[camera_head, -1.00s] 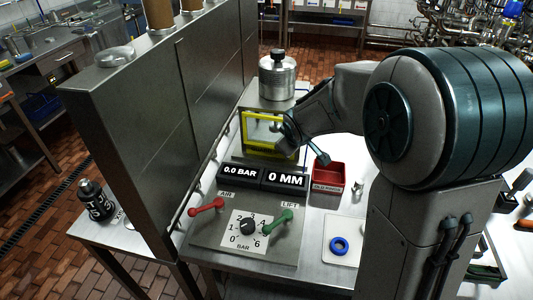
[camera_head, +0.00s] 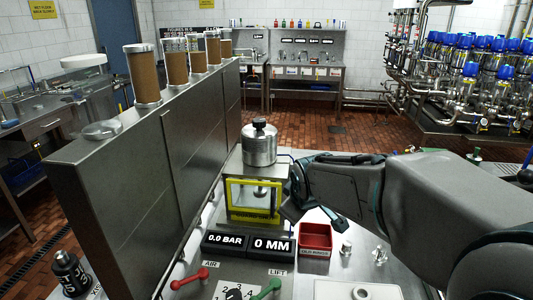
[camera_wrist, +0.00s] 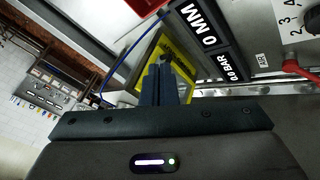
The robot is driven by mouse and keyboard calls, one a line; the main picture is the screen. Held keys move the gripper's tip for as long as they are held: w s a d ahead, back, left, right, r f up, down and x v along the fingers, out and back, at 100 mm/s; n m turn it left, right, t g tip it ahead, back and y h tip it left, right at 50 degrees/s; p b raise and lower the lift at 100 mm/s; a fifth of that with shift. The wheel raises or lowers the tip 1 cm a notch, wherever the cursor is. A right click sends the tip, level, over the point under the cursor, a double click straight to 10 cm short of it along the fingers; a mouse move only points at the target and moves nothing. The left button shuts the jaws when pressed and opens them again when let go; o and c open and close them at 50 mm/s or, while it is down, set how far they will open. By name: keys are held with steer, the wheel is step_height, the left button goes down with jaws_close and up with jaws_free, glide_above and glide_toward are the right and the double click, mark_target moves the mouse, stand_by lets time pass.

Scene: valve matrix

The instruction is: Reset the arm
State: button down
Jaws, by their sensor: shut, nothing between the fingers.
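My gripper (camera_wrist: 165,68) is shut and empty in the wrist view, its dark fingers in front of the yellow-framed press box. In the head view my arm comes in from the right and its end is beside the right side of that press box (camera_head: 253,197), which has a clear window and a steel cylinder (camera_head: 259,145) with a black knob on top. The fingertips are mostly hidden there. I cannot tell if they touch the box.
The display (camera_head: 248,244) reads 0.0 BAR and 0 MM. In front are a red AIR lever (camera_head: 190,279), a green LIFT lever (camera_head: 265,289) and a dial. A red bin (camera_head: 315,240) stands right of the box. A tall steel partition (camera_head: 150,175) runs along the left.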

steer(key=s+d+f+m+g, duration=0.1)
steer(key=s+m, duration=0.3)
steer(key=s, duration=0.6)
steer(key=s+d+f+m+g, duration=0.2)
steer(key=s+m+g, duration=0.1)
steer(key=s, duration=0.7)
steer(key=shift+s+f+m, duration=0.2)
steer(key=shift+f+m, duration=0.1)
steer(key=shift+m, duration=0.5)
steer(key=shift+d, duration=0.15)
